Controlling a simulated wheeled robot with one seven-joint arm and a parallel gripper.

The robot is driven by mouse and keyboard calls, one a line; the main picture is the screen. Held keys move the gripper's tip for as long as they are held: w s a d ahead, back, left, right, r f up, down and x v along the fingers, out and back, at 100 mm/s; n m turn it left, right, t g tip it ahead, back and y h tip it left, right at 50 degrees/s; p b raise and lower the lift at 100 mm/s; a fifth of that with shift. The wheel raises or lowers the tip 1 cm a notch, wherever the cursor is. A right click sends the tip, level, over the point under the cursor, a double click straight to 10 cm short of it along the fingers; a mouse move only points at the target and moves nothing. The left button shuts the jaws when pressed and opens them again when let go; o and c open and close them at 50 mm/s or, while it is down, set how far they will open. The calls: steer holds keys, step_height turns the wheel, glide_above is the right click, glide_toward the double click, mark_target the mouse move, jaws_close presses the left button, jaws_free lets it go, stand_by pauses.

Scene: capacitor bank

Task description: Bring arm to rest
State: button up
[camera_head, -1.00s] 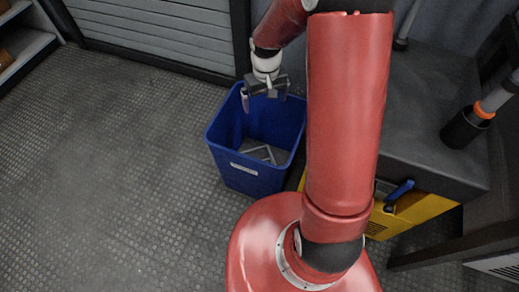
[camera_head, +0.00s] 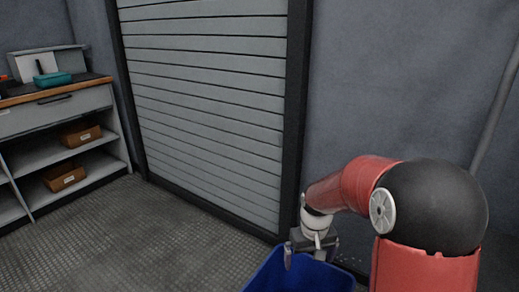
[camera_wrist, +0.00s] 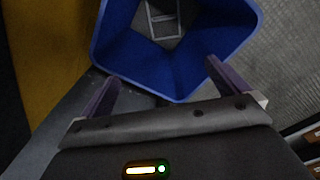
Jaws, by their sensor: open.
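My gripper (camera_head: 312,258) hangs from my red arm at the lower middle of the head view, above a blue bin (camera_head: 290,274). In the wrist view my gripper (camera_wrist: 160,80) shows its two fingers spread wide with nothing between them. The bin (camera_wrist: 110,45) lies beyond the fingers, its open top facing the camera. Grey frame-like pieces (camera_wrist: 163,18) lie inside it. The bin's lower part is cut off in the head view.
A grey roller shutter (camera_head: 210,100) stands behind the bin. A workbench with shelves (camera_head: 55,115) holds brown boxes at the left. A yellow surface (camera_wrist: 45,50) borders the bin in the wrist view. The floor (camera_head: 130,235) at the left is clear.

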steer(key=s+r+m+t, duration=0.1)
steer(key=s+r+t, duration=0.1)
steer(key=s+r, duration=0.6)
steer(key=s+r+t, duration=0.3)
steer(key=s+r, duration=0.5)
steer(key=s, duration=0.5)
steer(key=shift+s+m, duration=0.2)
steer(key=shift+m, duration=0.2)
